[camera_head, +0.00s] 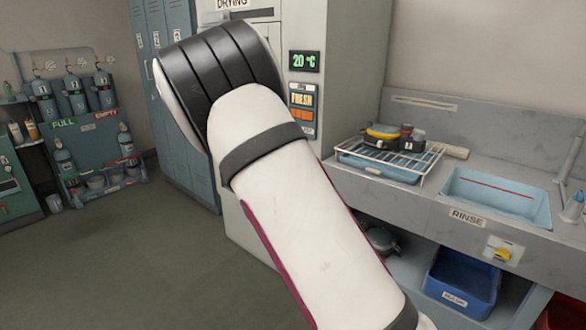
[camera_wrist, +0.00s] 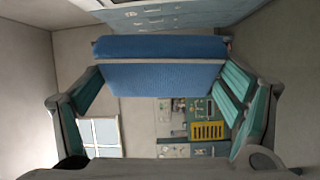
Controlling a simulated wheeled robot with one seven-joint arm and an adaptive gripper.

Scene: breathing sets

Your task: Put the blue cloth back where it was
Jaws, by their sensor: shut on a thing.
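The blue cloth (camera_wrist: 160,76) is between the two fingers of my gripper (camera_wrist: 163,88) in the wrist view. It is folded, with a pale band along its middle, and spans the gap from finger to finger. My gripper is shut on it and holds it in the air. In the head view my white and black arm fills the middle and hides the gripper and the cloth.
Right of my arm a counter carries a wire rack (camera_head: 388,162) with gear on it and a rinse basin (camera_head: 495,198). A blue bin (camera_head: 461,283) stands below. Lockers (camera_head: 172,100) and a drying cabinet (camera_head: 345,80) are behind. A cylinder rack (camera_head: 98,150) stands left; the floor before it is clear.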

